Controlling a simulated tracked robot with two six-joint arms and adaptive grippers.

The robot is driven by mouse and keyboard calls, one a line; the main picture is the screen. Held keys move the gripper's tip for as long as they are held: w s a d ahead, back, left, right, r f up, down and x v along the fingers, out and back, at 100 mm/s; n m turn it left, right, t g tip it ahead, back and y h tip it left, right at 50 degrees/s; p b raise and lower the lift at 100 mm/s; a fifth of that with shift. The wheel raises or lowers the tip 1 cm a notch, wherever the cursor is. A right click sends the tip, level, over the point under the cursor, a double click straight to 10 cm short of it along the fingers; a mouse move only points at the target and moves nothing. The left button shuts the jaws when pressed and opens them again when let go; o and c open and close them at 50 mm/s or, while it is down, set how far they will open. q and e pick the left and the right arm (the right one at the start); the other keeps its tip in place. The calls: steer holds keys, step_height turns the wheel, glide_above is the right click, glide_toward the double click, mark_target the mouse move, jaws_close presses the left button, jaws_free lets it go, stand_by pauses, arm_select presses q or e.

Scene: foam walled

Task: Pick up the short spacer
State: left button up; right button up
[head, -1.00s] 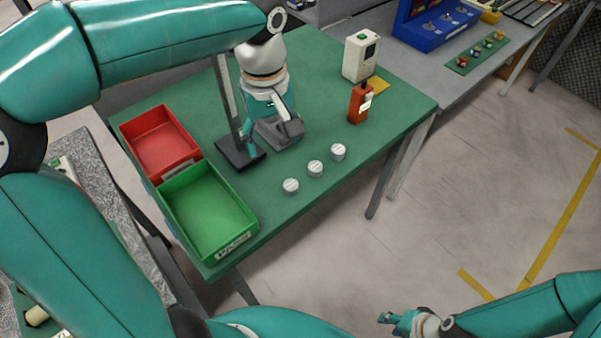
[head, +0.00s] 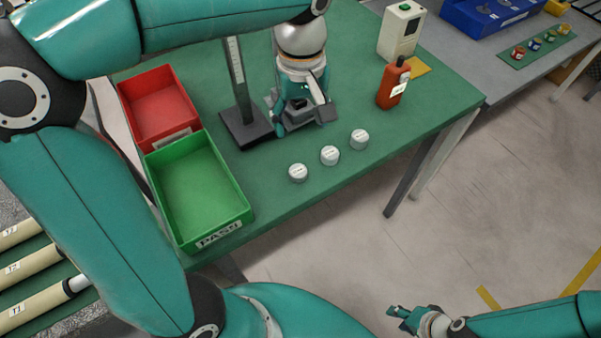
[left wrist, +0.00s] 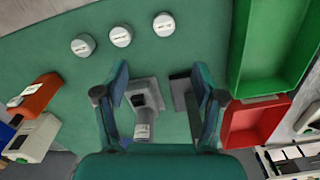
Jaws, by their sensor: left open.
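Three white round pieces with dark markings stand in a row on the green table: left (head: 298,172), middle (head: 330,155), right (head: 360,139). They also show at the top of the left wrist view: (left wrist: 83,45), (left wrist: 121,36), (left wrist: 164,25). I cannot tell which one, if any, is the short spacer. My left gripper (head: 302,108) is open and empty above a grey fixture (left wrist: 145,95), behind the row. Its spread fingers (left wrist: 161,80) show in the left wrist view. My right gripper (head: 399,318) is low, off the table; its jaw state is unclear.
A red bin (head: 157,80) and a green bin (head: 245,213) stand at the table's left. A black stand base (head: 243,131) with an upright post is beside my left gripper. An orange bottle (head: 393,86) and a pale box (head: 400,32) are at the back right.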

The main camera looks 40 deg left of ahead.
arm_select(q)
glide_above(298, 170)
steer(key=f, duration=0.9)
steer(key=shift+w+d+f, duration=0.2)
steer(key=shift+f, duration=0.15)
steer(key=shift+s+a+f, duration=0.1)
steer(key=shift+s+f, duration=0.05)
steer(key=shift+f, duration=1.2)
steer(key=shift+s+a+f, duration=0.1)
steer(key=shift+f, duration=1.2)
steer(key=shift+c, duration=0.3)
steer(key=shift+r, duration=0.1)
steer(key=c, duration=1.2)
